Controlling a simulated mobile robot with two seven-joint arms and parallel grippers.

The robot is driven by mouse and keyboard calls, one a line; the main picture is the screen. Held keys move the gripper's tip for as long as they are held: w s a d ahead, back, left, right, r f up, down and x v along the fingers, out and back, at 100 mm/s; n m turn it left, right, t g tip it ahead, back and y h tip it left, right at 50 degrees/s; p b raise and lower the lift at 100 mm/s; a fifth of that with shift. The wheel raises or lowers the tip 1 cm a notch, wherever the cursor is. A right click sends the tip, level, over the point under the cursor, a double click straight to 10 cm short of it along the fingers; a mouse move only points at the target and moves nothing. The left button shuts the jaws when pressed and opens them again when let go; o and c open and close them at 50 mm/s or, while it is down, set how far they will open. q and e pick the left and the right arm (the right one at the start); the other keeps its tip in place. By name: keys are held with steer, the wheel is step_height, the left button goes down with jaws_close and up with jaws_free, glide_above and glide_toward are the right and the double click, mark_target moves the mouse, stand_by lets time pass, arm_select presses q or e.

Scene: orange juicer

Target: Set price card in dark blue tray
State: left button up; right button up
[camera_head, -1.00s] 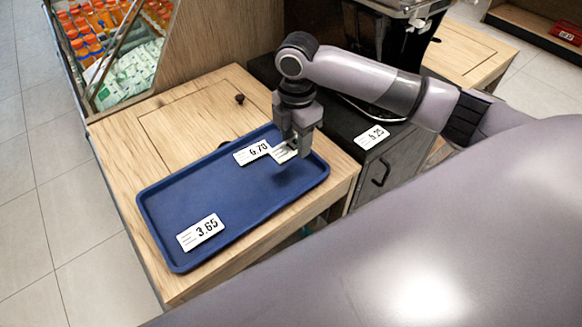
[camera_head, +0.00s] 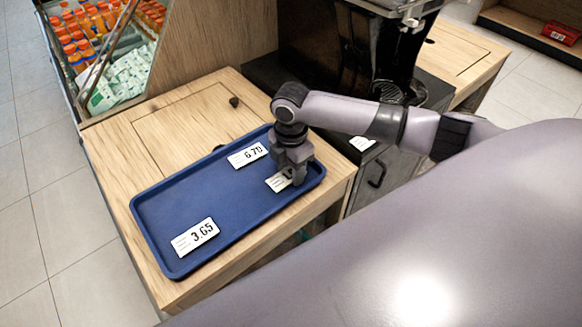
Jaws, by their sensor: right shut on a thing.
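The dark blue tray (camera_head: 218,210) lies on the wooden counter. A white price card reading 3.65 (camera_head: 195,238) lies in its near left part. A card reading 6.70 (camera_head: 248,154) lies near its far edge. My right gripper (camera_head: 293,181) is low over the tray's right end, shut on a third white price card (camera_head: 278,182). The fingers hide part of this card and its number. I cannot tell whether it touches the tray floor. Another white card (camera_head: 362,143) lies on the dark cabinet top, partly hidden by my right arm. My left gripper is not in view.
A dark machine (camera_head: 385,50) stands on the black cabinet at the right. A case of orange bottles (camera_head: 88,38) is at the far left. The tray's middle is clear.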

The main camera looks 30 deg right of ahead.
mark_target(291, 174)
steer(key=o, duration=1)
steer(key=shift+f, duration=0.1)
steer(key=shift+o, duration=0.2)
step_height(291, 174, up, 12)
steer(key=p, duration=0.1)
